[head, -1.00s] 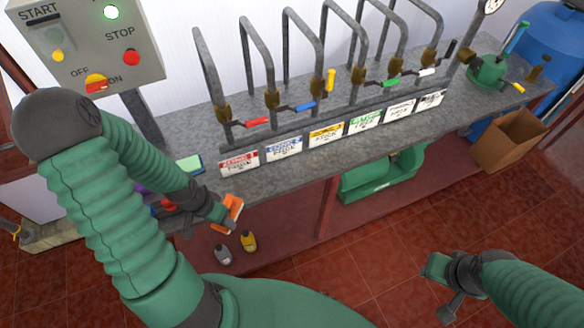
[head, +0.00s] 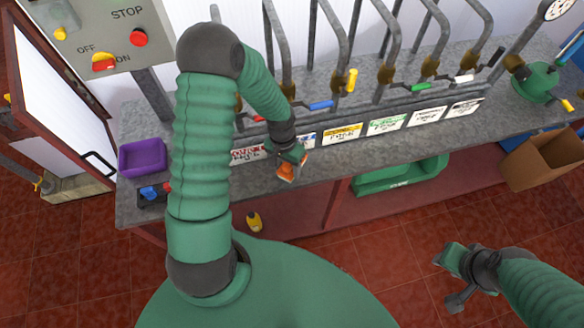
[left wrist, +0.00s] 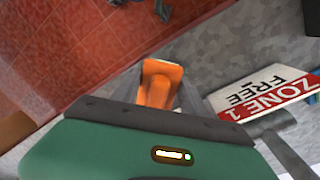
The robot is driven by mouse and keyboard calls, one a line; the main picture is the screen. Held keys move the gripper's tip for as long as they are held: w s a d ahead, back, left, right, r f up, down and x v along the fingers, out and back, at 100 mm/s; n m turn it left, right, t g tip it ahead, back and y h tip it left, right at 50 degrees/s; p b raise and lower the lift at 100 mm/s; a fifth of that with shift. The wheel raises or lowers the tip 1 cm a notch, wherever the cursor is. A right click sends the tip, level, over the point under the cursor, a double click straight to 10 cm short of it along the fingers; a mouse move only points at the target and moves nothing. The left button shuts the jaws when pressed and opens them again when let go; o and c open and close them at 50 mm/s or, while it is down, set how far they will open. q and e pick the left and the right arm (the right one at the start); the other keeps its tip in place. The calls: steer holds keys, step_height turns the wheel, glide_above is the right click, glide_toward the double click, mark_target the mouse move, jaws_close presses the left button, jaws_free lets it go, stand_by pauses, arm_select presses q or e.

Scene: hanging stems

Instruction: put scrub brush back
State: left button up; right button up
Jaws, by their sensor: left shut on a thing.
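My left gripper (head: 287,164) is shut on an orange object, which looks like the scrub brush (head: 286,173). It holds the brush near the front edge of the grey counter, by the red ZONE 1 label. In the left wrist view the brush (left wrist: 160,82) sticks out beyond the green gripper body; its bristles cannot be made out there. Whether the brush touches the counter cannot be told.
A purple bin (head: 142,157) and a dark caddy (head: 153,194) sit at the counter's left end. Pipes with coloured valve handles rise behind the labels. A green bin (head: 400,174) is below the counter, a yellow bottle (head: 254,221) lower left. A cardboard box (head: 543,160) stands right.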

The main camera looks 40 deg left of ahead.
mark_target(291, 172)
arm_select(q)
steer(key=shift+w+d, duration=0.25)
steer(key=shift+w, duration=0.45)
steer(key=shift+w+d+f, duration=0.1)
steer(key=shift+d+f, duration=0.05)
steer(key=shift+f, duration=0.15)
steer(key=shift+s+f+p, duration=0.15)
steer(key=shift+f+p, duration=0.15)
steer(key=shift+f, duration=0.3)
steer(key=shift+s+f+p, duration=0.15)
steer(key=shift+f+p, duration=0.1)
steer(key=shift+f, duration=0.55)
steer(key=o, duration=1.4)
steer(key=shift+w+f, duration=0.1)
steer(key=shift+w, duration=0.05)
steer(key=shift+o, duration=0.2)
